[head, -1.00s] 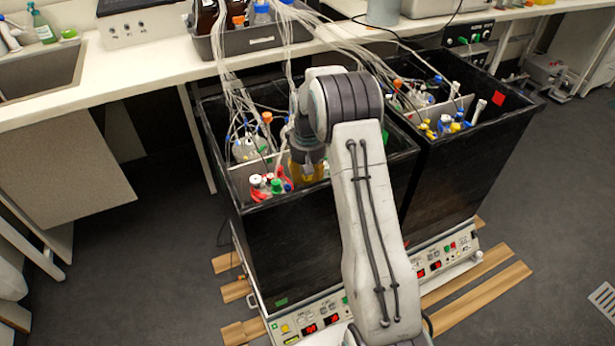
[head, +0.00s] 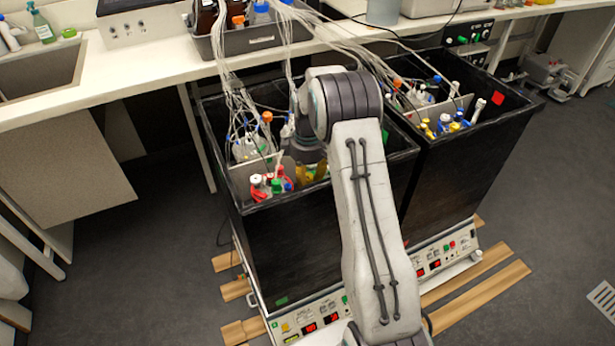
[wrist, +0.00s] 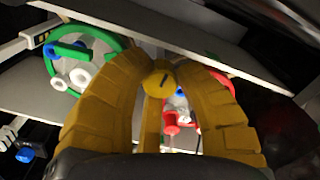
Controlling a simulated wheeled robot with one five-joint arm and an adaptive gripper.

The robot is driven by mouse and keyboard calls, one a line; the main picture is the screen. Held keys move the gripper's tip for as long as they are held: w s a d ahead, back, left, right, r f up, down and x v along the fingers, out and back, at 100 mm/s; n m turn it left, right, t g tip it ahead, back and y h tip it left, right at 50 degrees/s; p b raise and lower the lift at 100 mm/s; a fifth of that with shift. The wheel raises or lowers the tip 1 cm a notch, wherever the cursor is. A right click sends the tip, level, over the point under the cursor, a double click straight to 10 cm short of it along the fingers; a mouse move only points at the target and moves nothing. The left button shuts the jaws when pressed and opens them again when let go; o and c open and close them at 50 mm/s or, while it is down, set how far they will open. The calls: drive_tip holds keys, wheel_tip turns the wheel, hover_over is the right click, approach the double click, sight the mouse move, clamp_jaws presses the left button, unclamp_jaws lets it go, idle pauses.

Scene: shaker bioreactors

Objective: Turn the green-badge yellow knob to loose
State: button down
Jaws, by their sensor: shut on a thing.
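The yellow knob (wrist: 158,79) shows in the wrist view as a round yellow cap with a short dark mark, between the fingertips of my gripper (wrist: 165,72). The yellow fingers are shut on it, one on each side. In the head view my gripper (head: 311,173) reaches down into the left black box (head: 300,245), and my arm hides much of that box's right side. The knob itself cannot be made out there. A green badge (head: 385,136) shows on the left box's inner wall, partly beside my arm. Any loose or tight marking is not readable.
Red, white and green caps (head: 270,185) stand close left of my gripper, behind the front wall. A thin grey divider (wrist: 40,101) and a green ring (wrist: 52,68) lie near the fingers. Tubes hang from the bench above. A second black box (head: 450,190) stands right.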

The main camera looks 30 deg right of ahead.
drive_tip(key=shift+s+f+n, duration=0.25)
drive_tip(key=shift+n, duration=0.05)
idle(0.4)
drive_tip(key=c, duration=0.9)
unclamp_jaws()
drive_tip(key=shift+w+r, duration=0.1)
drive_tip(key=shift+r, duration=0.05)
drive_tip(key=shift+r, duration=0.1)
drive_tip(key=shift+w+r, duration=0.1)
drive_tip(key=shift+r, duration=0.4)
wheel_tip(320, 180, up, 11)
drive_tip(key=shift+f, duration=0.1)
